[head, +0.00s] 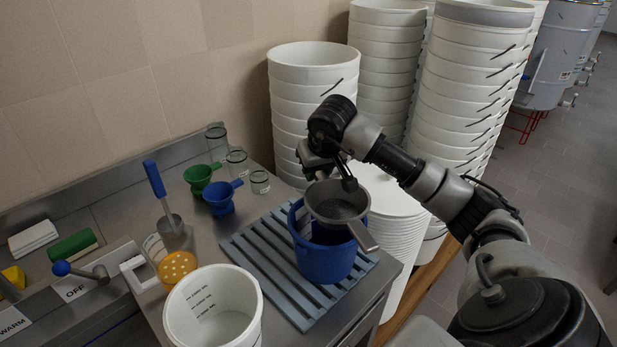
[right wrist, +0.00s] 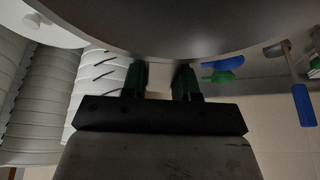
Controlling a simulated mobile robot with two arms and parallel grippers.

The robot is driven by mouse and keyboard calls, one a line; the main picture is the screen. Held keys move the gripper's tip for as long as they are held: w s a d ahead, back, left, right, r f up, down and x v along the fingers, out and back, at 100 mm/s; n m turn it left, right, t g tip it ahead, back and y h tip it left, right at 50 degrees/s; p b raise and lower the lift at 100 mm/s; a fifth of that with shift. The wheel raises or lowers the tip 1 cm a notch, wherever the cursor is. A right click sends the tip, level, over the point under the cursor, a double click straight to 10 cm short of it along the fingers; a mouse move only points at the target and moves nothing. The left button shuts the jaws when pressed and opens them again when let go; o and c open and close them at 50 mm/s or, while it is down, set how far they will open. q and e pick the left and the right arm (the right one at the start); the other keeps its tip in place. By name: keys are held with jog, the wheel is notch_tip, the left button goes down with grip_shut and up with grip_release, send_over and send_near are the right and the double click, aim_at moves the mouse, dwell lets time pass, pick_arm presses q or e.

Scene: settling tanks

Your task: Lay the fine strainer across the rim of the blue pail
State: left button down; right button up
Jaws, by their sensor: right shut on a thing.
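The fine strainer (head: 337,208) is a grey metal bowl with a mesh bottom and a flat grey handle pointing toward the front right. It is over the mouth of the blue pail (head: 322,262), covering much of the opening. I cannot tell whether it touches the rim. My right gripper (head: 332,182) is above the pail, shut on the strainer's far edge. In the right wrist view the strainer's curved metal side (right wrist: 170,30) fills the top, at the gripper's fingers (right wrist: 160,82). The pail stands upright on a slatted blue-grey rack (head: 262,266). My left gripper is not in view.
A white measuring pail (head: 213,312) stands in front left of the rack. Blue (head: 221,197) and green (head: 200,178) funnels and several glass jars are behind left. Tall white bucket stacks (head: 313,75) crowd behind and right.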

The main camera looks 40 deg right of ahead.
jog(key=shift+w+a+f, duration=0.2)
jog(key=shift+w+f, duration=0.05)
jog(key=shift+w, duration=0.2)
jog(key=shift+w+a+f, duration=0.2)
jog(key=shift+w+f, duration=0.05)
jog(key=shift+w, duration=0.2)
notch_tip(320, 180, down, 4)
jog(key=shift+s+f+p, duration=0.1)
jog(key=shift+p, duration=0.85)
jog(key=o, duration=1)
jog(key=shift+f, duration=0.1)
jog(key=b+v, duration=0.2)
jog(key=v, duration=0.8)
jog(key=shift+r, duration=0.4)
jog(key=shift+s+a+r, duration=0.15)
jog(key=shift+s+r, duration=0.15)
jog(key=shift+r, duration=0.3)
